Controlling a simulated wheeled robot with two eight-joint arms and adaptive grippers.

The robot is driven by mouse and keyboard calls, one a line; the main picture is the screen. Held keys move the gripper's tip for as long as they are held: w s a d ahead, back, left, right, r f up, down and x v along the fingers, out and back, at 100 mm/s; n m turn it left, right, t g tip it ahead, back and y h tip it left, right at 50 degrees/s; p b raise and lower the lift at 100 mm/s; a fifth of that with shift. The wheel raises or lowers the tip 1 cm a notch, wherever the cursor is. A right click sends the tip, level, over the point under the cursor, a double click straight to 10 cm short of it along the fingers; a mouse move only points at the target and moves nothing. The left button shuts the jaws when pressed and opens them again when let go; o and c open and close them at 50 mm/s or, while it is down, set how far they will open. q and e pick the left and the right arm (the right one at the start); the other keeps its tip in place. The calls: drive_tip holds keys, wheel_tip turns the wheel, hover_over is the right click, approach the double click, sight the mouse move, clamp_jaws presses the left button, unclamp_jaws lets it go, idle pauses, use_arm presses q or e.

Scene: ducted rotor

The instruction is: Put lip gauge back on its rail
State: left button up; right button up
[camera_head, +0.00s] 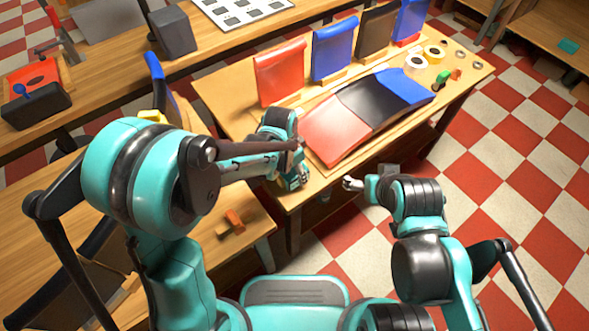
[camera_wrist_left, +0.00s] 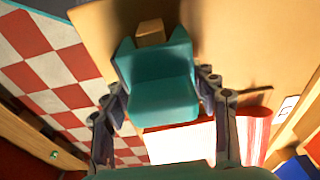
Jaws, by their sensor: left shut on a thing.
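My left gripper (camera_head: 297,174) is low over the front left part of the long bench, beside the red end of the curved panel. In the left wrist view a teal block with two raised corners, which looks like the lip gauge (camera_wrist_left: 165,90), sits between the fingers, and the gripper is shut on it. A small tan block (camera_wrist_left: 150,31), perhaps the rail, shows just beyond it; I cannot tell if they touch. My right gripper (camera_head: 354,183) hangs off the bench's front edge, apart from everything; its finger opening is unclear.
The curved red, black and blue panel (camera_head: 364,110) lies close to my left gripper. Upright red (camera_head: 280,74), blue (camera_head: 335,48) and black panels stand behind it. Tape rolls (camera_head: 415,62) and small parts lie at the right end. An orange block (camera_head: 234,219) lies on the near bench.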

use_arm(q)
drive_tip(key=shift+f, duration=0.1)
drive_tip(key=o, duration=1.3)
drive_tip(key=r, duration=0.4)
drive_tip(key=a+r, duration=0.1)
drive_tip(key=r, duration=0.3)
drive_tip(key=s+r, duration=0.1)
drive_tip(key=r, duration=0.3)
drive_tip(key=shift+a, duration=0.3)
drive_tip(key=s+a+r+n+t, duration=0.1)
drive_tip(key=s+a+n+t, duration=0.1)
drive_tip(key=a, duration=0.3)
drive_tip(key=s+a+r+n+t+y, duration=0.1)
drive_tip(key=s+a+n+t, duration=0.1)
drive_tip(key=s+a+n, duration=0.3)
drive_tip(key=s+a+r+n+t, duration=0.1)
drive_tip(key=s+a+n+t, duration=0.1)
drive_tip(key=a, duration=0.4)
drive_tip(key=shift+s+a+r+n+y, duration=0.1)
drive_tip(key=shift+s+n+y, duration=0.2)
drive_tip(key=shift+s+n, duration=0.7)
